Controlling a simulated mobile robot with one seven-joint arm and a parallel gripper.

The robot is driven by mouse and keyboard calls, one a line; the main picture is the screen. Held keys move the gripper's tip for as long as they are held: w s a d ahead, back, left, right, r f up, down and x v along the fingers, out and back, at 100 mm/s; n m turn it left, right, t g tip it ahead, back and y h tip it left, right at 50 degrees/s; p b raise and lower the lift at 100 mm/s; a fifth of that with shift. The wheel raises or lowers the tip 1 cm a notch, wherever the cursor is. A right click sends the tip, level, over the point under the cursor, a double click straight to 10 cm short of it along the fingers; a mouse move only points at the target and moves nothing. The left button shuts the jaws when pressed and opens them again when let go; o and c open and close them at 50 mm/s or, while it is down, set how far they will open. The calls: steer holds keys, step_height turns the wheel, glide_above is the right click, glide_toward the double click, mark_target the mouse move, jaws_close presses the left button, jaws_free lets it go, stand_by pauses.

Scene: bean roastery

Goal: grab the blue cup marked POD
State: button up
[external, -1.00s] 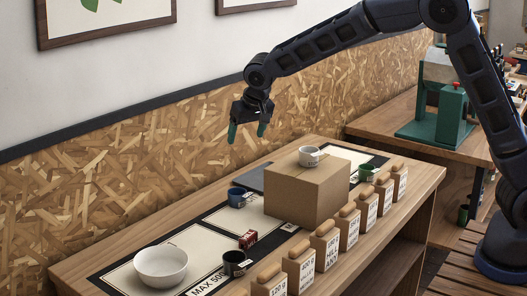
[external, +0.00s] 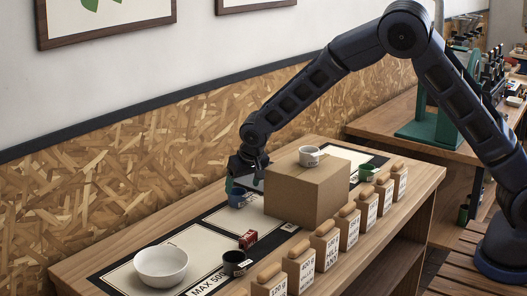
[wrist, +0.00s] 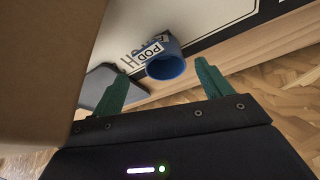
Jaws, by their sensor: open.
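The blue cup (external: 237,198) stands on the mat on the table, left of the cardboard box. In the wrist view the blue cup (wrist: 167,62) shows its open mouth and a white label reading POD. My gripper (external: 243,183) is open and low over the table, right by the cup in the external view. In the wrist view my gripper's green fingers (wrist: 160,82) are spread apart, and the cup appears beyond and between their tips. Nothing is held. Whether a finger touches the cup cannot be told.
A cardboard box (external: 304,195) stands close to my gripper, with a white cup (external: 309,156) on top. A white bowl (external: 161,266), a dark cup (external: 234,263) and a red box (external: 248,239) are nearer the left front. Several labelled containers (external: 326,248) line the front edge. A green cup (external: 367,172) is behind.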

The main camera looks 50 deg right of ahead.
mark_target(237, 193)
steer(key=shift+w+a+x, duration=0.1)
steer(key=shift+w+x, duration=0.1)
steer(key=shift+x, duration=1.05)
steer(key=shift+w+a+x, duration=0.15)
steer(key=shift+w+x, duration=0.05)
steer(key=shift+x, duration=1.1)
steer(key=shift+r, duration=0.15)
steer(key=c, duration=1.1)
steer(key=shift+r, duration=0.1)
